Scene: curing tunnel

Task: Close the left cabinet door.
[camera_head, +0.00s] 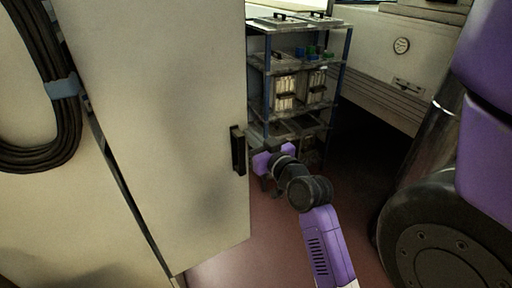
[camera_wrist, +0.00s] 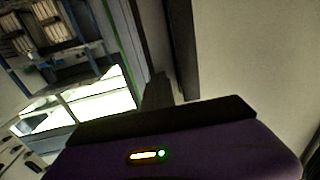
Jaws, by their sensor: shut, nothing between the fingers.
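The cabinet door (camera_head: 165,130) is a tall pale panel filling the left-centre of the head view, standing open at an angle. A black bar handle (camera_head: 238,150) is near its right edge. My gripper (camera_head: 264,184) is just right of the handle and door edge, low beside it; its fingers are small and dark here. I cannot tell whether it touches the door. In the wrist view my purple gripper housing fills the bottom, a dark finger (camera_wrist: 157,90) rises above it, and a pale panel (camera_wrist: 255,50) is at the right. The fingers are shut and empty.
A blue-posted shelf rack (camera_head: 267,90) with bins and trays stands behind my gripper. A coiled black cable (camera_head: 65,120) hangs on the pale panel at far left. A pale machine (camera_head: 395,60) stands at back right. Reddish floor (camera_head: 255,255) is open below the door.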

